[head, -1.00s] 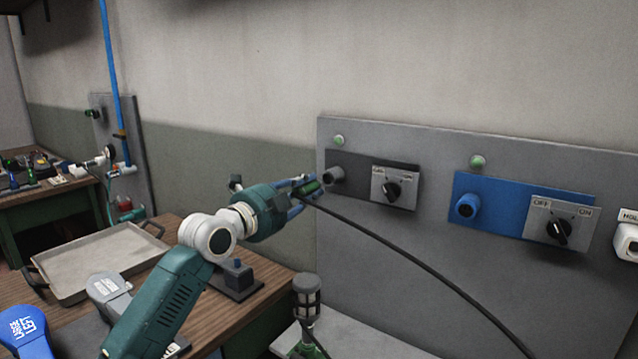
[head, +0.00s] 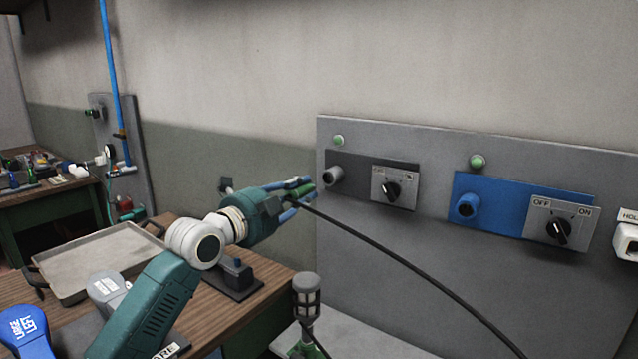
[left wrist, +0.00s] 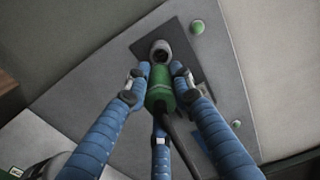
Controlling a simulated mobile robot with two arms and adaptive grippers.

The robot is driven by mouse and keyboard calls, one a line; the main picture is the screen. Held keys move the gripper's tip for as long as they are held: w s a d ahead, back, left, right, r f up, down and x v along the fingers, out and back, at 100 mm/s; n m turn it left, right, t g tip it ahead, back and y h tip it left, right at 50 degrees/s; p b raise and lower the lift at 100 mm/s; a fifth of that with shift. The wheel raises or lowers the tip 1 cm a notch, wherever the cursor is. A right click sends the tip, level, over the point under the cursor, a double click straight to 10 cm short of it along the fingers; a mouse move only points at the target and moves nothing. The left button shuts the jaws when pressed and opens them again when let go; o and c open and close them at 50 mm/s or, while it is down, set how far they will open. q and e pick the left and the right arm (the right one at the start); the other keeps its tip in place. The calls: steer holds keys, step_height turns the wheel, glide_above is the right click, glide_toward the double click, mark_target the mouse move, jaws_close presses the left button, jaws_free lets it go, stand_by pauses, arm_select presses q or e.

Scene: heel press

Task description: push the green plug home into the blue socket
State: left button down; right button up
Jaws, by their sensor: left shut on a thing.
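The green plug (head: 303,192) is gripped by my left gripper (head: 301,190), with a black cable trailing down to the right. In the left wrist view the plug (left wrist: 159,88) sits between blue fingers and points at a grey round socket (left wrist: 161,50). In the head view that grey socket (head: 333,175), on a dark plate, is just right of the plug tip, with a small gap. The blue socket (head: 467,206) stands empty on a blue plate (head: 500,193), well to the right of my gripper. My right gripper is not in view.
Beside the sockets are rotary switches (head: 390,189) and (head: 558,230), with green lamps (head: 477,161) above. A grey caged object (head: 306,297) stands below the panel (head: 420,255). A tray (head: 95,262) is on the wooden bench at left. The space before the panel holds the cable.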

arm_select(q)
steer(key=shift+s+a, duration=0.3)
steer(key=shift+s, duration=0.2)
steer(key=s+d+p, duration=0.3)
steer(key=s+d, duration=0.6)
steer(key=d, duration=0.4)
steer(key=s+d+p, duration=0.3)
steer(key=s+d, duration=0.6)
steer(key=d, duration=0.4)
steer(key=shift+s, duration=0.4)
stand_by(1.0)
steer(key=shift+w, duration=0.1)
steer(key=shift+x, duration=2.4)
steer(key=shift+p, duration=0.85)
